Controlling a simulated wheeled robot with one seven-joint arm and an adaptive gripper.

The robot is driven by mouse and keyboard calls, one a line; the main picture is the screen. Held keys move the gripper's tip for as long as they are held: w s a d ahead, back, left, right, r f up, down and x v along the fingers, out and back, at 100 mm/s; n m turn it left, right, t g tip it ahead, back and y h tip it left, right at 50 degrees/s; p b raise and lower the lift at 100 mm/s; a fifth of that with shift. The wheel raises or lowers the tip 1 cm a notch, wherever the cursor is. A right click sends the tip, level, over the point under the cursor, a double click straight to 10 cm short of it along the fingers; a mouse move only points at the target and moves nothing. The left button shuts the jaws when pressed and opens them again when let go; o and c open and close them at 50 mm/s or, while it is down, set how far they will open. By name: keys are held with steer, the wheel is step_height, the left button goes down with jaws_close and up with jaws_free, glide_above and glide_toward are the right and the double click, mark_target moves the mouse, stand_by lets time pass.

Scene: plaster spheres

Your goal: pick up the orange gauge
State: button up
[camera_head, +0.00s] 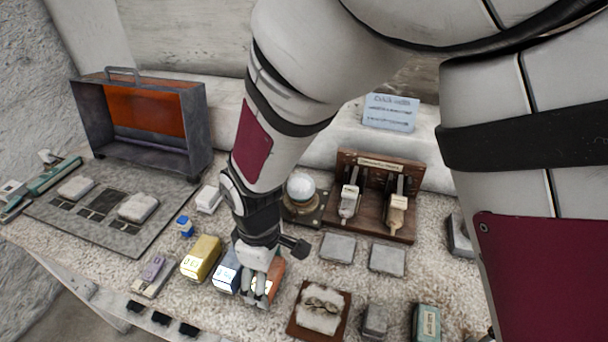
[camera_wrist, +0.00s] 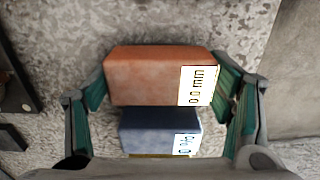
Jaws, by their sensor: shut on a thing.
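The orange gauge (camera_wrist: 145,75) is a reddish-orange block with a white label at its right end in the wrist view. My gripper (camera_wrist: 165,88) is shut on it, with a green-padded finger against each end. In the head view the orange gauge (camera_head: 277,272) shows only in part, since my gripper (camera_head: 258,291) and wrist cover most of it. A blue block (camera_wrist: 158,130) with a white label lies right beside it, nearer the bottom of the wrist view. The blue block (camera_head: 227,270) also shows just left of my gripper in the head view.
A yellow block (camera_head: 201,258) stands left of the blue one. A wooden tray (camera_head: 293,325) lies close to the right of my gripper. A glassy sphere on a stand (camera_head: 301,187) and a wooden rack (camera_head: 372,222) stand behind. An orange-backed metal case (camera_head: 85,115) is at back left.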

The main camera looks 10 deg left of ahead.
steer(key=shift+r, duration=0.15)
steer(key=shift+r+p, duration=0.55)
steer(key=shift+r, duration=0.05)
steer(key=shift+s+d+r+p, duration=0.1)
steer(key=shift+s+r+p, duration=0.15)
steer(key=shift+r+p, duration=0.3)
steer(key=shift+s+d+r+p, duration=0.1)
steer(key=shift+s+r+p, duration=0.2)
steer(key=shift+r, duration=0.35)
steer(key=s+d+r+p, duration=0.1)
steer(key=s+d+p, duration=0.4)
steer(key=s, duration=0.8)
steer(key=shift+d+p, duration=0.3)
steer(key=shift+d, duration=0.8)
